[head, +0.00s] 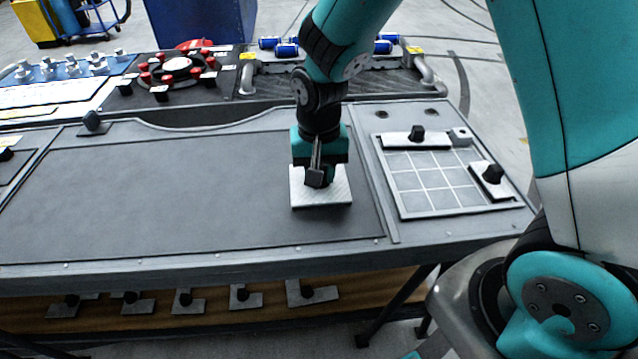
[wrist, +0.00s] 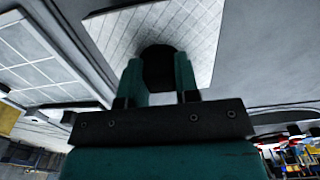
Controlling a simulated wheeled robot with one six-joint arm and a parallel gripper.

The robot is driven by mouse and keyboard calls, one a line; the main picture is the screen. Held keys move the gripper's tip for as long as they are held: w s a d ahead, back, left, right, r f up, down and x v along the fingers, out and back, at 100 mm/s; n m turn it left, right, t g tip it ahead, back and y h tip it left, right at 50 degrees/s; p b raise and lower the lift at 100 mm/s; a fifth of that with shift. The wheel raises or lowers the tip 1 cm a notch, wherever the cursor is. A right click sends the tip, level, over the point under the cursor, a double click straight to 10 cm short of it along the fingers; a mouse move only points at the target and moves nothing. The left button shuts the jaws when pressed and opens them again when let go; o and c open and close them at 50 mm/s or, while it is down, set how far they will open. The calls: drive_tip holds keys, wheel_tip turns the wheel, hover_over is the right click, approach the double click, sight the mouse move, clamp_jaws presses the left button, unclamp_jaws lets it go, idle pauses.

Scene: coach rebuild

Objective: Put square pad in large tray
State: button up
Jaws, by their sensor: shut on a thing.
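The square pad (head: 320,194) is a flat, light grey plate with a dark knob, low over the right part of the dark work surface. I cannot tell whether it touches the surface. My gripper (head: 318,178) is shut on its knob; the wrist view shows the fingers (wrist: 160,75) around the dark knob, with the pad (wrist: 205,25) beyond them. The large tray (head: 446,209) is a gridded tray to the right of my gripper. It holds a long pad (head: 400,142) along its back edge and another pad (head: 492,183) at its right side. The tray also shows in the wrist view (wrist: 30,55).
A small block (head: 459,136) sits at the tray's back right corner. A raised strip (head: 372,190) runs between the work surface and the tray. The work surface (head: 150,195) left of my gripper is clear. Several knobbed pieces (head: 185,301) lie on a lower shelf.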

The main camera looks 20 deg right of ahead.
drive_tip(key=shift+f, duration=1.8)
drive_tip(key=shift+f, duration=0.1)
drive_tip(key=o, duration=1)
drive_tip(key=shift+c, duration=0.2)
drive_tip(key=r, duration=1.2)
drive_tip(key=shift+s+a+r, duration=0.1)
drive_tip(key=shift+s+r, duration=0.1)
drive_tip(key=shift+r, duration=0.1)
drive_tip(key=s+a+r+n+y, duration=0.2)
drive_tip(key=s+r+n, duration=0.2)
drive_tip(key=s, duration=0.5)
drive_tip(key=s+a+r+n+y, duration=0.2)
drive_tip(key=s+r+n, duration=0.2)
drive_tip(key=s, duration=0.5)
drive_tip(key=n, duration=0.2)
drive_tip(key=shift+a+r+n, duration=0.15)
drive_tip(key=shift+a+n, duration=0.05)
drive_tip(key=shift+n, duration=0.2)
